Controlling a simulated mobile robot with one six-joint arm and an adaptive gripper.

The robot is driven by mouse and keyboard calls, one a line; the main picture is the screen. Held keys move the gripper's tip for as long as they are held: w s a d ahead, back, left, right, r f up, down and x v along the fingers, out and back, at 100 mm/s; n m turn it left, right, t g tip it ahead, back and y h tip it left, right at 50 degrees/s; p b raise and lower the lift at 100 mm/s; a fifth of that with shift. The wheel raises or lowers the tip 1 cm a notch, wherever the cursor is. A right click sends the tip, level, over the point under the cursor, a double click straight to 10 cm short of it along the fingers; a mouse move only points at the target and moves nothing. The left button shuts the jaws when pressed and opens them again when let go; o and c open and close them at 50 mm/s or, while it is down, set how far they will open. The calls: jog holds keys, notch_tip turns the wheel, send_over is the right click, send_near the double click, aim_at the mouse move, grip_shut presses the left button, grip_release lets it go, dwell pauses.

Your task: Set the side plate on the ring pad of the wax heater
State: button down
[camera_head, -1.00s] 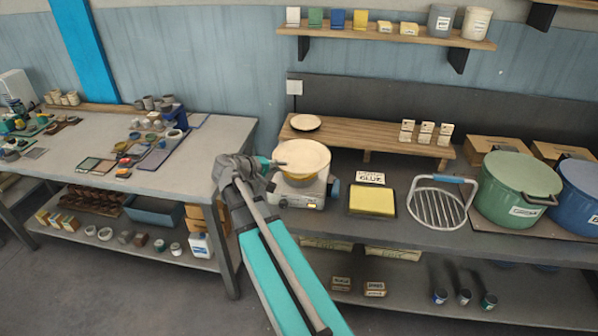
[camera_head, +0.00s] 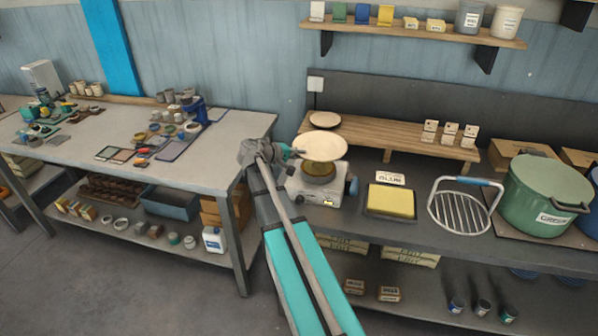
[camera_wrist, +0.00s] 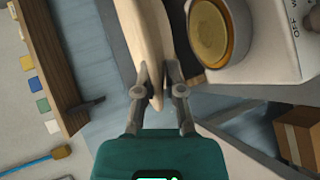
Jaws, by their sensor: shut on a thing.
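My gripper (camera_head: 296,152) is shut on the rim of a cream side plate (camera_head: 322,147), at the plate's left side in the head view. The plate is above the wax heater (camera_head: 318,188), with a visible gap. Part of the heater's yellowish round top (camera_head: 319,173) shows below the plate; the rest is hidden. In the wrist view my gripper (camera_wrist: 158,75) pinches the plate (camera_wrist: 145,35) seen edge-on. The heater's round top (camera_wrist: 208,33) lies to its right there, apart from the plate.
A wooden riser (camera_head: 385,133) behind the heater carries another plate (camera_head: 324,119) and small cards. Right of the heater are a yellow slab in a dark tray (camera_head: 391,202), a wire rack (camera_head: 465,205) and a green pot (camera_head: 545,195). A cluttered table (camera_head: 215,165) stands left.

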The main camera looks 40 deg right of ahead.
jog(key=w+d+f+b, duration=0.3)
jog(key=f+b, duration=0.1)
jog(key=f, duration=0.1)
jog(key=shift+w+b, duration=0.35)
jog(key=shift+f, duration=0.15)
jog(key=shift+w+d+f+b, duration=0.15)
jog(key=shift+w+f+b, duration=0.15)
jog(key=shift+f+b, duration=1.65)
jog(key=shift+b, duration=0.05)
jog(key=shift+f, duration=0.1)
jog(key=c, duration=0.7)
grip_release()
jog(key=shift+c, duration=0.2)
